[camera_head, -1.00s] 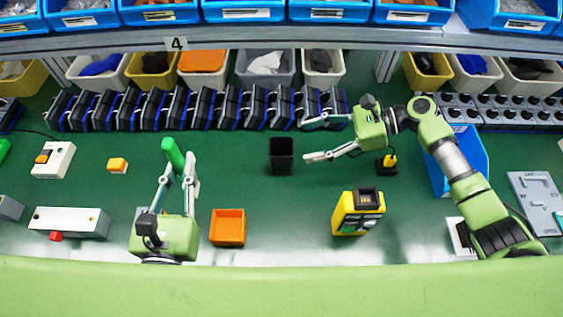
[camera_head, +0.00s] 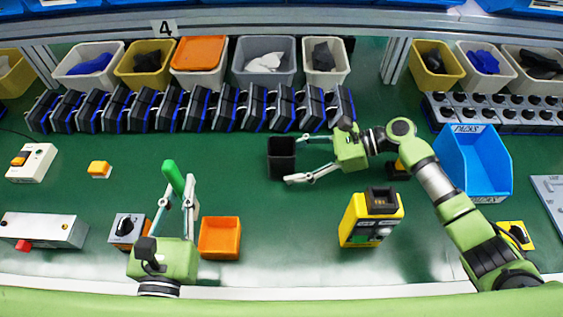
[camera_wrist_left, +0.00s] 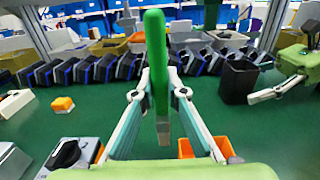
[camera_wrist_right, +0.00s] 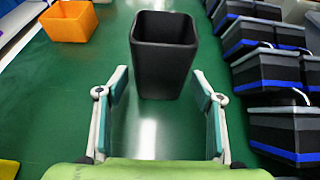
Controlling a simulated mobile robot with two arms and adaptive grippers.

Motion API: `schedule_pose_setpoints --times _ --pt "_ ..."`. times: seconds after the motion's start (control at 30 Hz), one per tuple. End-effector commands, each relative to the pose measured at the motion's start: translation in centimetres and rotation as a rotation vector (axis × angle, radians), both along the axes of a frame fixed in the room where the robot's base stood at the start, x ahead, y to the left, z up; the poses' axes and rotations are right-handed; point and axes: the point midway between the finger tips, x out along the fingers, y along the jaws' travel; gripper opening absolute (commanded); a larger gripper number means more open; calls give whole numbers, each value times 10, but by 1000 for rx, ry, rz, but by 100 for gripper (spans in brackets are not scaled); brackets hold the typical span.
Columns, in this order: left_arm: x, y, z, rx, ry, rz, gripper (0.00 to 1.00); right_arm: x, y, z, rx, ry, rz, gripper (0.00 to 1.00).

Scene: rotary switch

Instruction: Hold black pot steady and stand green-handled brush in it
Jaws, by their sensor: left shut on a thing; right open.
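The black pot (camera_head: 282,160) stands upright and empty-looking on the green table. In the right wrist view the black pot (camera_wrist_right: 164,62) is ahead of the fingertips, centred between them. My right gripper (camera_head: 294,160) is open, with its fingers pointing at the pot from the right, near its wall; contact cannot be told. The green-handled brush (camera_head: 173,176) is held by my left gripper (camera_head: 180,200), left of the pot. In the left wrist view the brush (camera_wrist_left: 156,65) stands about upright between the shut fingers, green handle up.
An orange bin (camera_head: 220,238) is beside my left gripper. A yellow device (camera_head: 370,218) stands in front of the pot on the right. A row of black-and-blue boxes (camera_head: 195,108) lies behind. A blue bin (camera_head: 474,165) is at right. The table between brush and pot is clear.

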Motion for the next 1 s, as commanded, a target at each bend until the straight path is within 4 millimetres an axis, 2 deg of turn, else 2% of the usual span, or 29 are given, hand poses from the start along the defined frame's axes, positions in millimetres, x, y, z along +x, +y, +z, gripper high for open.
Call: schedule_pose_setpoints --times 0.03,0.2,0.57,0.6,0.73,1.0 --pt "0 0 8 0 -1 0 0 0 6 4 3 1 1 61" --pt "0 0 11 0 -1 0 0 0 18 -3 2 -1 -1 61" --pt "0 0 12 0 -1 0 0 0 22 -7 0 -1 -1 61" --pt "0 0 12 0 -1 0 0 0 22 -7 0 -1 -1 56" --pt "0 0 12 0 -1 0 0 0 21 -6 0 -1 -1 23" --pt "0 0 12 0 -1 0 0 0 21 -6 0 -1 -1 23"
